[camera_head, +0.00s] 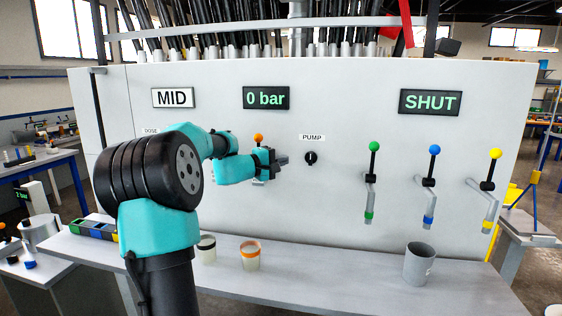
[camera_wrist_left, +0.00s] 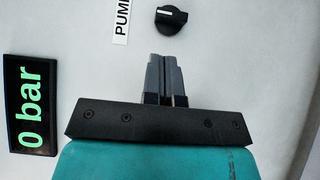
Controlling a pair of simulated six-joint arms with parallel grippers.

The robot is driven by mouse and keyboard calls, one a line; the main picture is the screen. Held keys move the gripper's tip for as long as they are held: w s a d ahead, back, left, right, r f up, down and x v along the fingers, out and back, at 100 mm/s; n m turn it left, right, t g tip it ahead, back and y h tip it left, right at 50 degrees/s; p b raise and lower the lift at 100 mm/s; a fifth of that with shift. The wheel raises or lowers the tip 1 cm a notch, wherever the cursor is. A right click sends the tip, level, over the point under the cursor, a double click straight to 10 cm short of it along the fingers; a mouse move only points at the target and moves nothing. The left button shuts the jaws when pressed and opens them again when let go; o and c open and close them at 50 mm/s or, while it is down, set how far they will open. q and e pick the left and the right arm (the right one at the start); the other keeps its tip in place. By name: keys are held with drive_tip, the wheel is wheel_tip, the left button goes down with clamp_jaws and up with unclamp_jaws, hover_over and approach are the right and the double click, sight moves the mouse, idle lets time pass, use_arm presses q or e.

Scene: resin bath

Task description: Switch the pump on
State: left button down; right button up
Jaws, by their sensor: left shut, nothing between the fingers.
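The pump knob (camera_head: 311,158) is a small black rotary knob on the white panel, under the label PUMP (camera_head: 312,138). Its white mark points up toward the label. In the left wrist view the knob (camera_wrist_left: 171,19) sits just beyond my fingertips, with the mark toward the label (camera_wrist_left: 122,18). My left gripper (camera_head: 284,160) is just left of the knob, its fingers shut and empty. In the wrist view a small gap shows between the fingertips (camera_wrist_left: 166,60) and the knob. My right gripper is not in view.
An orange-topped lever (camera_head: 258,138) is partly hidden by my left gripper. Green (camera_head: 374,147), blue (camera_head: 434,150) and yellow (camera_head: 495,154) levers stand to the right. Displays read MID (camera_head: 174,98), 0 bar (camera_head: 266,97) and SHUT (camera_head: 430,102). Cups, including a grey one (camera_head: 419,264), stand on the ledge below.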

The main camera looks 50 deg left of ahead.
sight(311, 159)
use_arm(q)
drive_tip(key=w, duration=0.7)
drive_tip(key=shift+w+d, duration=0.2)
drive_tip(key=shift+w, duration=0.1)
